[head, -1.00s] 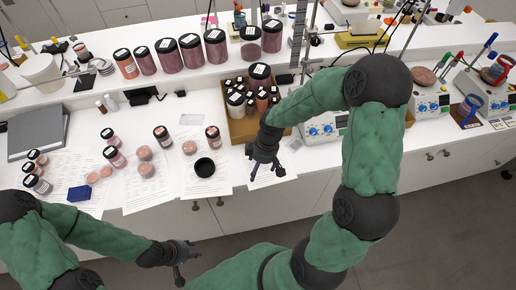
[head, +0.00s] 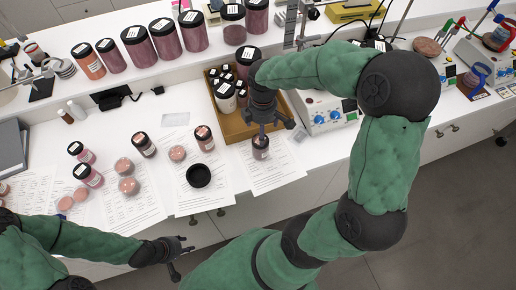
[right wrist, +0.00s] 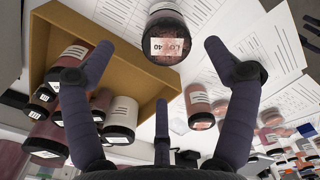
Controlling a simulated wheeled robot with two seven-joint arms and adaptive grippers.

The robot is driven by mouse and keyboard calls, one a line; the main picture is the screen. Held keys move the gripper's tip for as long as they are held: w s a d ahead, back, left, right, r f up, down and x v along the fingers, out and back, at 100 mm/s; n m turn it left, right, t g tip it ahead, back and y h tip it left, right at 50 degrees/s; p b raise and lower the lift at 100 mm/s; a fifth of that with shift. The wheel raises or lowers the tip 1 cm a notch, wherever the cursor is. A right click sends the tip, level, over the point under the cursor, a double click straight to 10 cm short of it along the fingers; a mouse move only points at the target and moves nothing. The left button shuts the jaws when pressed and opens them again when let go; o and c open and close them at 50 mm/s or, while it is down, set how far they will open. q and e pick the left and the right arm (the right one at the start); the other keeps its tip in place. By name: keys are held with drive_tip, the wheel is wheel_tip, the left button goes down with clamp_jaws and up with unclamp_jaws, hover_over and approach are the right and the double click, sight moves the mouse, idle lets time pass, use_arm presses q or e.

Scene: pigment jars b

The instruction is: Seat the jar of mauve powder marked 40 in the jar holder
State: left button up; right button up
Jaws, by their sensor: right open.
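The jar marked 40 (right wrist: 166,45) has a dark lid with a white label and pinkish-mauve powder. In the right wrist view it lies ahead of my right gripper (right wrist: 165,95), whose fingers are spread wide and empty. In the head view a dark-lidded jar (head: 260,154), apparently the same one, stands on a paper sheet just below my right gripper (head: 267,124). A round black cup (head: 198,176), which looks like the jar holder, is empty on the papers to its left. My left gripper (head: 180,258) has spread fingers, apart from the jars, in front of the counter's edge.
A cardboard box (head: 232,127) of small jars stands close behind the right gripper. Other small jars (head: 144,145) and pink powder dishes (head: 177,153) are on the papers. Large mauve jars (head: 165,38) line the raised shelf. A device with blue knobs (head: 322,112) stands right.

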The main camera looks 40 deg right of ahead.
sight(260, 149)
wheel_tip(260, 149, down, 3)
drive_tip(key=shift+s+r, duration=0.1)
drive_tip(key=shift+r, duration=0.05)
drive_tip(key=shift+f, duration=0.45)
drive_tip(key=shift+a+f+b, duration=0.15)
drive_tip(key=shift+f+b, duration=0.3)
drive_tip(key=shift+f, duration=0.9)
drive_tip(key=shift+a+f+b, duration=0.15)
drive_tip(key=shift+f+b, duration=0.3)
drive_tip(key=shift+f, duration=0.85)
drive_tip(key=shift+r, duration=0.1)
drive_tip(key=c, duration=1.4)
